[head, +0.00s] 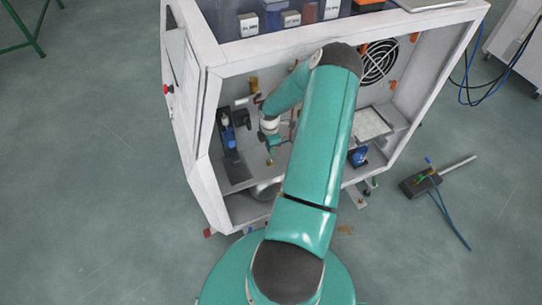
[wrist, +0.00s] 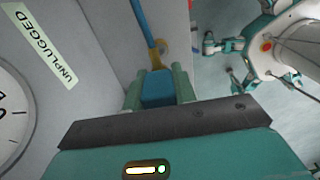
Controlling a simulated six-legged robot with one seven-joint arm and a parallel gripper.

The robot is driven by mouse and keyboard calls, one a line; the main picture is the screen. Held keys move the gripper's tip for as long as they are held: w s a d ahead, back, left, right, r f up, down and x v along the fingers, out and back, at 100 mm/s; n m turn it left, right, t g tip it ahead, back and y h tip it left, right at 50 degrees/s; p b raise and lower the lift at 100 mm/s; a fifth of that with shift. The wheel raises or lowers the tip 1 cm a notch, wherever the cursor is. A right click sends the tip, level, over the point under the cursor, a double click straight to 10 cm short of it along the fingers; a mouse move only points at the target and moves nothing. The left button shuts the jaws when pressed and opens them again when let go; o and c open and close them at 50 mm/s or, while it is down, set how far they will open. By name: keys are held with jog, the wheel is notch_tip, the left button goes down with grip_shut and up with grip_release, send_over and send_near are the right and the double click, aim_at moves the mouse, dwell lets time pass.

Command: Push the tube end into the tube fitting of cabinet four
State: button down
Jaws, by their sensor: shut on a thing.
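In the wrist view my gripper (wrist: 157,84) is shut on a blue block (wrist: 157,92), which looks like the tube end. A blue tube (wrist: 141,20) runs from a yellow tip by the block to the top edge. In the head view my arm reaches into the open white cabinet (head: 205,110). My gripper (head: 270,158) is small there and its grip is unclear. No cabinet number is readable.
A gauge (wrist: 12,120) and an "UNPLUGGED" label (wrist: 48,42) are at left in the wrist view. Inside the cabinet are a blue-black device (head: 228,132), a fan (head: 379,61) and a blue part (head: 358,156).

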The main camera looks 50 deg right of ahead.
jog(key=shift+r, duration=0.5)
jog(key=s+d+f, duration=0.1)
jog(key=s+d, duration=0.6)
jog(key=d, duration=0.5)
dwell(1.0)
jog(key=shift+f, duration=0.1)
jog(key=shift+s+f, duration=0.1)
jog(key=shift+f, duration=0.3)
jog(key=shift+f, duration=0.15)
jog(key=shift+f, duration=1.25)
